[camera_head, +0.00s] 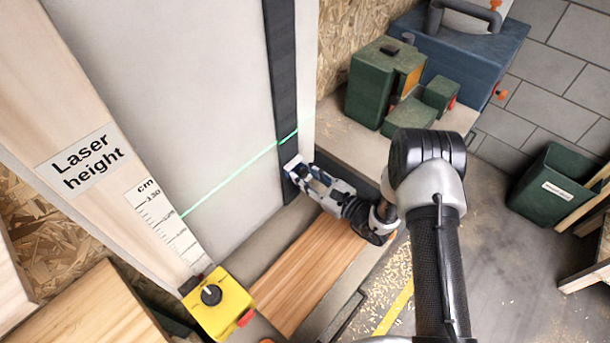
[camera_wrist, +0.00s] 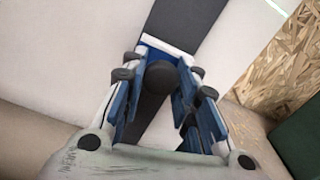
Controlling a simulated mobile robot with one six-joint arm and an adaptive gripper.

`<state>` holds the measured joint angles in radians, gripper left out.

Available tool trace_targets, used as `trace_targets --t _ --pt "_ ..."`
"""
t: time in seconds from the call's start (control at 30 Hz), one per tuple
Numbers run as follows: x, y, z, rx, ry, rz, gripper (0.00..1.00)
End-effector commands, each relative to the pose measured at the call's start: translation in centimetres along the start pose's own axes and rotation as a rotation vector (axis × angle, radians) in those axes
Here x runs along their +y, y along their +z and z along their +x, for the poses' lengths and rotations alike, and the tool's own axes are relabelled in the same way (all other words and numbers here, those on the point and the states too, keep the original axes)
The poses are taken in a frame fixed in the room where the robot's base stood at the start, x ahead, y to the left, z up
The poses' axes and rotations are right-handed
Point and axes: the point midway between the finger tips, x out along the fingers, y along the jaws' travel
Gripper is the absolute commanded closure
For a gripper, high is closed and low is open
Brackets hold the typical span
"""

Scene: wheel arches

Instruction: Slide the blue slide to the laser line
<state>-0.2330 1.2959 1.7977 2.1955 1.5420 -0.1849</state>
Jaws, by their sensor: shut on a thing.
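The blue slide (camera_wrist: 168,52) sits on a dark upright rail (camera_head: 281,70), behind my fingers in the wrist view. A dark round knob stands out from it between my fingers. In the head view my gripper hides most of the slide. My gripper (camera_head: 303,178) is at the low part of the rail, and in the wrist view (camera_wrist: 165,82) its fingers are closed around the knob. The green laser line (camera_head: 232,178) runs slanting across the pale panel and crosses the rail above my gripper, with a stretch of bare rail between.
A "Laser height" board with a cm scale (camera_head: 160,215) and a yellow box with a knob (camera_head: 217,303) stand at the left. Green blocks (camera_head: 375,80) and a blue case (camera_head: 465,50) stand on the shelf to the right. The rail above my gripper is clear.

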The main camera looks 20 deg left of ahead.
Motion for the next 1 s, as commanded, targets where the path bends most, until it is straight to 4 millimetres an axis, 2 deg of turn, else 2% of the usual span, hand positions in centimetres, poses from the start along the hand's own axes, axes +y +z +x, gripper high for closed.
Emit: trace_targets --t 0.2,0.33,0.5,0.77,0.8,1.0 --pt "-1.4 5.8 0.1 -0.002 -0.001 -0.003 1.0" --pt "-2.0 8.4 0.0 -0.003 -0.001 -0.003 1.0" --pt "-2.2 9.6 0.0 -0.003 -0.001 -0.001 1.0" --pt "-2.2 9.5 0.0 -0.003 -0.001 -0.001 1.0" --pt "-2.2 9.5 0.0 -0.003 -0.001 -0.001 0.71" --pt "-2.2 9.4 0.0 -0.002 -0.001 -0.001 0.58"
